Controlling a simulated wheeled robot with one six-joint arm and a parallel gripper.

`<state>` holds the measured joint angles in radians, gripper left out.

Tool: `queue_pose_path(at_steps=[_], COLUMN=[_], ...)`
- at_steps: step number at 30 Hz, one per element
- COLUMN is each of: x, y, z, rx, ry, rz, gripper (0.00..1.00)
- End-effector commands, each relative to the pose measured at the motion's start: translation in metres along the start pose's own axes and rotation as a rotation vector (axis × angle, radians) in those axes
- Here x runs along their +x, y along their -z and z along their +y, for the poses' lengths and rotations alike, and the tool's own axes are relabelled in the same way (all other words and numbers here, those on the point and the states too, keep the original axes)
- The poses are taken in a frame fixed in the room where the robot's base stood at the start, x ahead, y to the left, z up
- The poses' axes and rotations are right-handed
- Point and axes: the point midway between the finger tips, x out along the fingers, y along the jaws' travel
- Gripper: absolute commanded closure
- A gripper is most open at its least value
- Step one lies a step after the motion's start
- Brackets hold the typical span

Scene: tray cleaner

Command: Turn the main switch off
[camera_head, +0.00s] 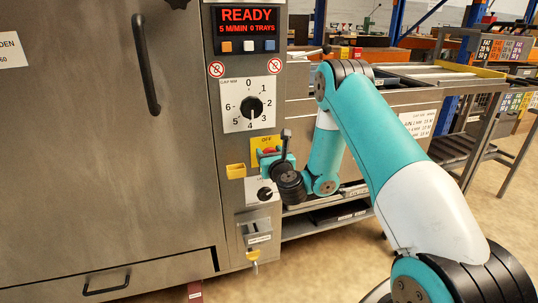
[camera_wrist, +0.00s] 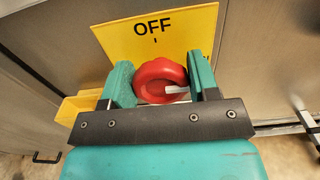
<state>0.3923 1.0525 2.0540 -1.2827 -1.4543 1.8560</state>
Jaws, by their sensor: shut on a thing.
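The main switch is a red rotary knob (camera_wrist: 160,75) on a yellow plate (camera_wrist: 190,32) marked OFF at its top. In the wrist view the knob's white pointer mark points right, about a quarter turn away from the OFF mark. My gripper (camera_wrist: 161,80) has its teal fingers on the left and right of the knob and is shut on it. In the head view my gripper (camera_head: 275,158) is at the plate (camera_head: 260,142) and mostly hides the knob; only a little red shows.
Above the plate are a numbered dial (camera_head: 252,106) and a display (camera_head: 247,21) reading READY, with three buttons below the text. A small yellow box (camera_head: 236,171) sits left of the plate. Below are a black knob (camera_head: 265,194) and a metal box (camera_head: 258,237) with a yellow tag.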

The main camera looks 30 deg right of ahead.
Motion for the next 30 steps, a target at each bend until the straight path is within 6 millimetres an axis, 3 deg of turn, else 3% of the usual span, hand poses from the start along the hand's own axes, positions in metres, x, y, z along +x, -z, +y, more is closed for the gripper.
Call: queue_pose_path(at_steps=[11,30], x=[-0.0003,-0.0010], y=[0.0017,0.0038], z=[0.0013,0.0040], rx=[-0.165,-0.761], ry=[0.002,0.000], rz=[0.004,0.007], gripper=[0.69,0.69])
